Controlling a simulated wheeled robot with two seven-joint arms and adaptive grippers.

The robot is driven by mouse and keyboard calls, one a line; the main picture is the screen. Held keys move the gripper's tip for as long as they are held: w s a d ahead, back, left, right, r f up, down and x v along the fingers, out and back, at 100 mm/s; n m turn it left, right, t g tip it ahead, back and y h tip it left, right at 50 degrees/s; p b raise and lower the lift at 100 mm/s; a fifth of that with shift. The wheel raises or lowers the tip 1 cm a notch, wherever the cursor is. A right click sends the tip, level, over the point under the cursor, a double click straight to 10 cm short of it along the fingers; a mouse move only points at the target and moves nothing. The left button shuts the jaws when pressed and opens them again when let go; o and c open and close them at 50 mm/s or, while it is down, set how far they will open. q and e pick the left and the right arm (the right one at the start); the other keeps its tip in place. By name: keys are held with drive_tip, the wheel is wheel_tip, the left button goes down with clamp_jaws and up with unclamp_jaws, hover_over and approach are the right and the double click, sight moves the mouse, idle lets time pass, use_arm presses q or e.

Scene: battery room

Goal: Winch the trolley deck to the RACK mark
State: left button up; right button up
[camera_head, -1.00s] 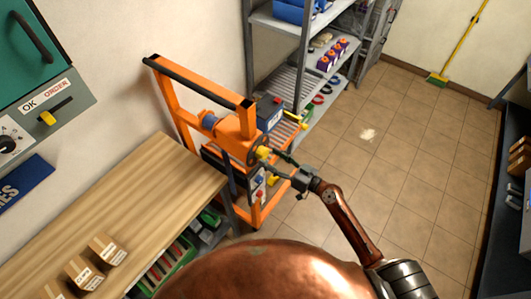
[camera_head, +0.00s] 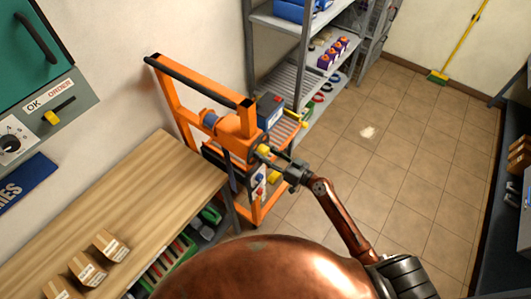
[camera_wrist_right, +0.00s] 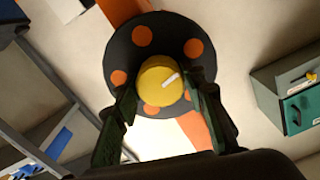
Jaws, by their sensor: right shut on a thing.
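The orange trolley (camera_head: 166,98) stands against the wall, between the wooden bench and the shelving. A winch sits on its orange frame, with a dark round disc with orange spots (camera_wrist_right: 143,40) and a yellow knob (camera_wrist_right: 161,80) showing in the right wrist view. My right gripper (camera_head: 277,158) reaches the winch from the right and is shut on the yellow knob; its dark fingers (camera_wrist_right: 160,100) lie on both sides of it. A dark battery-like box (camera_head: 270,112) rests on the trolley beside the winch. The RACK mark cannot be made out. My left gripper is not in view.
A wooden bench (camera_head: 120,205) with small cardboard boxes (camera_head: 88,270) is at the lower left. Grey shelving (camera_head: 300,60) stands behind the trolley. Tiled floor (camera_head: 420,150) is free to the right, with a dark counter (camera_head: 503,215) at the far right.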

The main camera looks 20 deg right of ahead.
drive_tip(key=c, duration=0.4)
drive_tip(key=shift+o, duration=0.2)
drive_tip(key=shift+m+b, duration=0.45)
drive_tip(key=shift+m, duration=1.35)
drive_tip(key=o, duration=1.2)
drive_tip(key=shift+c, duration=0.2)
drive_tip(key=v, duration=1.2)
